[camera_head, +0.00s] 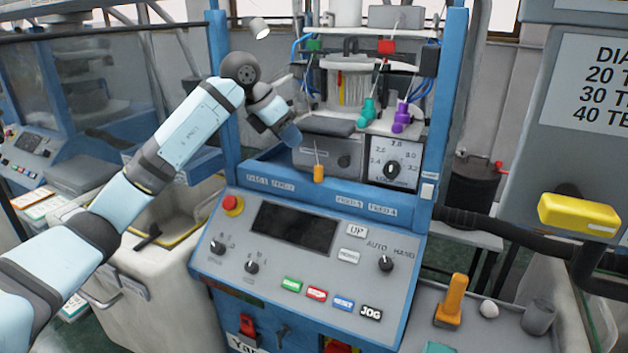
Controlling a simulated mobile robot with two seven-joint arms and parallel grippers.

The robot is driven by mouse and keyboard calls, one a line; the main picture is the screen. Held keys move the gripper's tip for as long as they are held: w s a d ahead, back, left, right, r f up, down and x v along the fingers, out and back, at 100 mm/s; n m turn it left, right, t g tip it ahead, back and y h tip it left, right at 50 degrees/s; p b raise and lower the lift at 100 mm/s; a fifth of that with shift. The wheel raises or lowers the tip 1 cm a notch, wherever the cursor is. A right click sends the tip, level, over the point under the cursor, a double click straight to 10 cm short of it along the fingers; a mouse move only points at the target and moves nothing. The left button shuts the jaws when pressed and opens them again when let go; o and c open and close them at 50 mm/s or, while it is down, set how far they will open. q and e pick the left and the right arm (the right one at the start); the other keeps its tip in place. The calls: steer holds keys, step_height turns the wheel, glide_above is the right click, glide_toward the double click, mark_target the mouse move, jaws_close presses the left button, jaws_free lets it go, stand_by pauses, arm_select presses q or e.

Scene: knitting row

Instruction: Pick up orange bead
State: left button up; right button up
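A small orange bead-like cylinder (318,173) sits at the blue front ledge of the knitting machine, with a thin pale wire or thread rising from its top. My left gripper (291,136) is above and to the left of it, in front of the grey machine housing, and appears apart from it. The gripper is seen from behind and small, so the gap between its fingers cannot be made out. No held object shows. My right gripper is out of view. A larger orange upright piece (452,301) stands on a flat base at the lower right.
The control panel (300,262) with knobs and buttons lies below the ledge. Teal (367,112) and purple (402,118) pieces stand behind, near a dial box (394,163). Blue posts flank the opening. A yellow block (579,214) is on the right by a black bar.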

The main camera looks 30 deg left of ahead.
mark_target(315, 167)
arm_select(q)
steer(key=shift+w+p+x, duration=0.15)
steer(key=shift+p+x, duration=0.2)
steer(key=shift+x, duration=3)
steer(key=shift+w+p+x, duration=0.15)
steer(key=shift+p+x, duration=0.15)
steer(key=shift+x, duration=3)
steer(key=shift+a+r, duration=0.1)
steer(key=shift+a, duration=0.05)
steer(key=shift+c, duration=0.4)
jaws_close()
